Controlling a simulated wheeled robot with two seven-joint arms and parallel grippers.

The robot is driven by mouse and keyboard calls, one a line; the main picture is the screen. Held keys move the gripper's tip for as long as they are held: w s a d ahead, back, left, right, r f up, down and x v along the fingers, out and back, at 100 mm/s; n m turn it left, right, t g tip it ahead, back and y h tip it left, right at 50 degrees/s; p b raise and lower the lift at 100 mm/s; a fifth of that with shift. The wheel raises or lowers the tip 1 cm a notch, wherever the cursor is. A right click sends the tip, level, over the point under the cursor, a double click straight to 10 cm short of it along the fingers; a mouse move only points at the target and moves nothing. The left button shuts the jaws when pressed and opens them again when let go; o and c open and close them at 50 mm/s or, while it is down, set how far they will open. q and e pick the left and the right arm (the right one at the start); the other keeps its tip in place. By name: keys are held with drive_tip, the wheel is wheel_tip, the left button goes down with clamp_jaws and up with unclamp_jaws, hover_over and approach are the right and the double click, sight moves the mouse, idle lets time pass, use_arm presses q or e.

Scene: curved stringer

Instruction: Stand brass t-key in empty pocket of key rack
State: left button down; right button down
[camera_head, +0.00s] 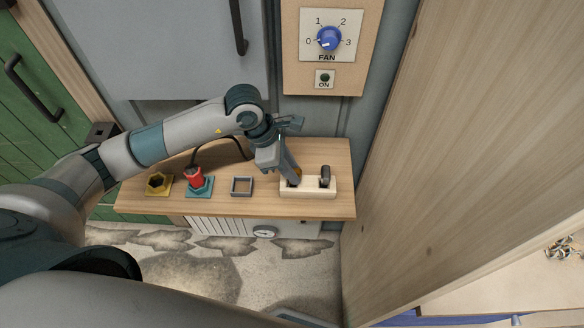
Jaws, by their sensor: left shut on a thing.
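The key rack (309,192) is a cream block near the right end of the wooden shelf. A dark key (325,174) stands upright in its right part. My left gripper (292,178) is over the left part of the rack, pointing down, and is shut on the brass t-key (298,171). Only a small brass-coloured bit of the key shows beside the fingers. The fingers hide the rest of it and the pocket below, so I cannot tell how deep the key sits. My right gripper is not in view.
On the shelf (240,205), left of the rack, are a square grey frame (241,186), a red plug-like piece on a teal base (197,180) and a yellow hexagonal socket (158,184). A fan dial panel (327,45) is behind. A tall wooden panel (440,150) stands close on the right.

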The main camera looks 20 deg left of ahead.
use_arm(q)
drive_tip(key=shift+f, duration=0.15)
drive_tip(key=c, duration=1.6)
unclamp_jaws()
drive_tip(key=shift+c, duration=0.2)
